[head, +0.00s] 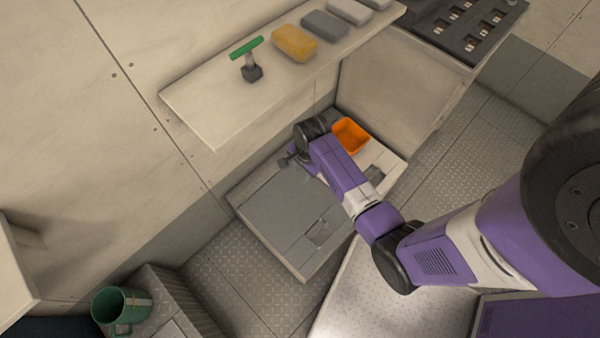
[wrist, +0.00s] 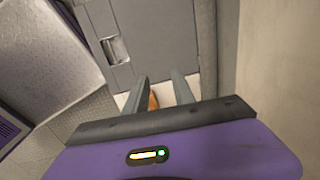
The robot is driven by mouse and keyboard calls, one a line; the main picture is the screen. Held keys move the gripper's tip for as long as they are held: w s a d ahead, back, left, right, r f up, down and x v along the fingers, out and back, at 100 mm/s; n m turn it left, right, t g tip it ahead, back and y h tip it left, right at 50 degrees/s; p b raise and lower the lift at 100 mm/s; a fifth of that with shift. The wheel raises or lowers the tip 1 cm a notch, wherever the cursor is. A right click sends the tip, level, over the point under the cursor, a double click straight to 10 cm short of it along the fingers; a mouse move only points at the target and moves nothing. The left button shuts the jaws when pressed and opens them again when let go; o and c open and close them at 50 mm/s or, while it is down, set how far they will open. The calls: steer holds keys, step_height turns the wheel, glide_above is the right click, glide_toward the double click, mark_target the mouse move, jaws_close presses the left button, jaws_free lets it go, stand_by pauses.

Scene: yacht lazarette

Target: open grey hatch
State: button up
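The grey hatch (head: 280,207) lies flat in a pale raised frame on the floor. It has a small recessed latch (head: 320,232) near its front edge. In the wrist view the hatch (wrist: 158,35) fills the upper middle, with the latch recess (wrist: 115,50) at its left. My gripper (head: 286,161) is over the back part of the hatch, away from the latch. In the wrist view the two fingers of my gripper (wrist: 158,90) are apart with nothing held between them. Whether the fingertips touch the hatch I cannot tell.
An orange bin (head: 350,136) sits beside my wrist on the pale frame. A shelf (head: 215,112) overhangs the back, holding a green-handled tool (head: 248,58), a yellow block (head: 294,43) and grey blocks. A green mug (head: 120,308) stands front left. Tread-plate floor (head: 235,275) is clear in front.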

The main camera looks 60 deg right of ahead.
steer(key=f, duration=0.4)
steer(key=shift+w+d+f, duration=0.1)
steer(key=shift+w+f, duration=0.2)
jaws_close()
stand_by(1.1)
jaws_free()
step_height(320, 180, up, 8)
steer(key=s, duration=0.1)
steer(key=shift+f, duration=0.15)
